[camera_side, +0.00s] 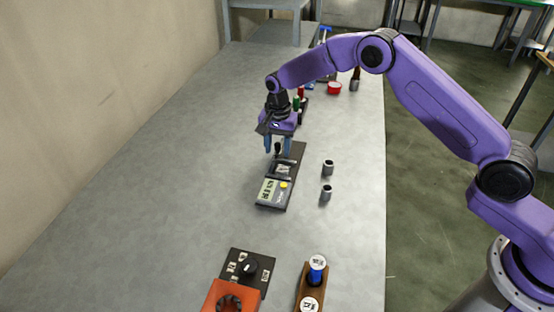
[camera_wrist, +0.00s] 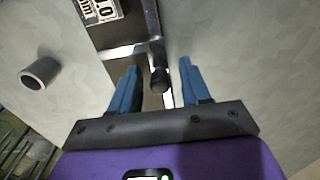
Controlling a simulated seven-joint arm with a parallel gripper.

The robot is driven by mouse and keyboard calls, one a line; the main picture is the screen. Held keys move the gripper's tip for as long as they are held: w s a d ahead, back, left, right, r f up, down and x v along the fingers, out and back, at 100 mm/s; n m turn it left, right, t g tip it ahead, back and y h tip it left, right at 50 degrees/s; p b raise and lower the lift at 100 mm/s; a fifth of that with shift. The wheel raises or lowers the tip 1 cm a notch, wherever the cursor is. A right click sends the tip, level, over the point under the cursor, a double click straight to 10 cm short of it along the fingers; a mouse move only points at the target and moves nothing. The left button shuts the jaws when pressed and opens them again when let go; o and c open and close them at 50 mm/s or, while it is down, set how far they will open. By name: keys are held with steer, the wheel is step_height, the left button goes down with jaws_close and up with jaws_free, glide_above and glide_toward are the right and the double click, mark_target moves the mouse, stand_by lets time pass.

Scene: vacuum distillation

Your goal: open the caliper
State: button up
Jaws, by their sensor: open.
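A black knob (camera_wrist: 159,80) stands up from the caliper. My gripper (camera_side: 278,150) is above the far part of the caliper, pointing down. In the wrist view my gripper (camera_wrist: 158,85) has its blue fingers apart, one on each side of the knob, with gaps visible. Whether the fingertips reach down to knob height is unclear.
A black dial box (camera_side: 249,272), an orange device (camera_side: 231,297) and a wooden holder with bottles (camera_side: 312,288) are nearer. The table left of the caliper is clear.

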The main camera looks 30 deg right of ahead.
mark_target(278, 143)
steer(key=shift+r, duration=3.5)
